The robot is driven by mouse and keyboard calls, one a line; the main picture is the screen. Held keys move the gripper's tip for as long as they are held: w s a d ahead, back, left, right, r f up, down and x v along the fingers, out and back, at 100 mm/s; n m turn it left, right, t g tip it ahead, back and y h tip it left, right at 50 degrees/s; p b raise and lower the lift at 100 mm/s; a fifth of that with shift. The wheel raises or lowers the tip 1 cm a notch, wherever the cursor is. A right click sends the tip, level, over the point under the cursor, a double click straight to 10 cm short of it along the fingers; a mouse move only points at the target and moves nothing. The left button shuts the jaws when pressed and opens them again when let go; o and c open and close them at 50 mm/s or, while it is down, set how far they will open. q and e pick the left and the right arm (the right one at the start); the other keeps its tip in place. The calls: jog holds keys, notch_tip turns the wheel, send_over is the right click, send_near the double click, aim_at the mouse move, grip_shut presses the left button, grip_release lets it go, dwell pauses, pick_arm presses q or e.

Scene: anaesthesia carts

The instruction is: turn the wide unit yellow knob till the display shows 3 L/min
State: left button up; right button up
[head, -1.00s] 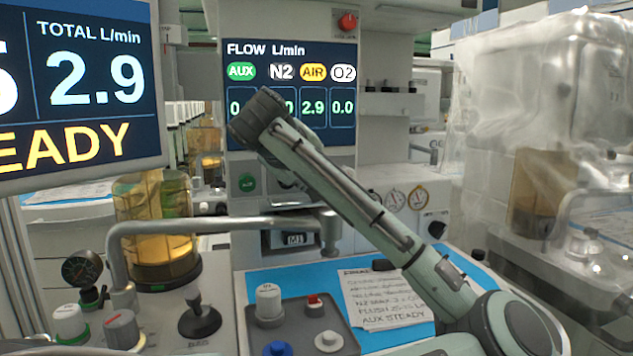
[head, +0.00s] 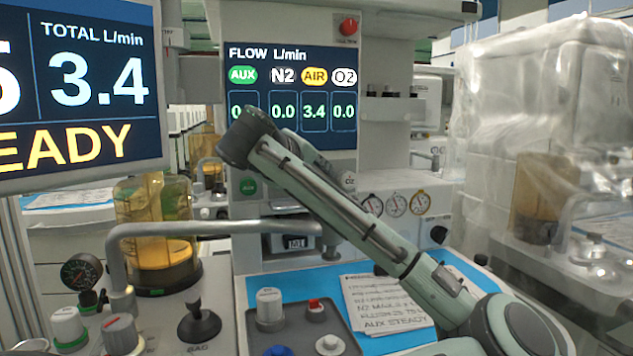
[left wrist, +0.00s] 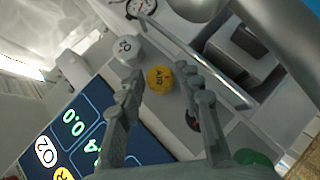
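The wide unit's flow display (head: 291,140) reads AIR 3.4, N2 0.0 and O2 0.0; the AUX figure is partly covered by my arm. The left screen (head: 90,85) reads TOTAL 3.4 L/min. The yellow AIR knob (left wrist: 160,79) lies between the fingertips of my left gripper (left wrist: 158,75) in the left wrist view. The fingers are parted, with a narrow gap showing beside the knob. My right gripper is not in view.
A white O2 knob (left wrist: 125,48) sits close beside the yellow one. A green AUX knob (head: 248,187) is at the panel's left. A grey metal tube (head: 220,228) crosses in front of the unit. Several knobs stand on a grey tray (head: 255,338) below.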

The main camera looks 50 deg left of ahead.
pick_arm(q)
jog(key=v, duration=1.1)
jog(key=shift+s+d+r, duration=0.15)
jog(key=shift+s+d, duration=0.05)
jog(key=shift+s, duration=0.25)
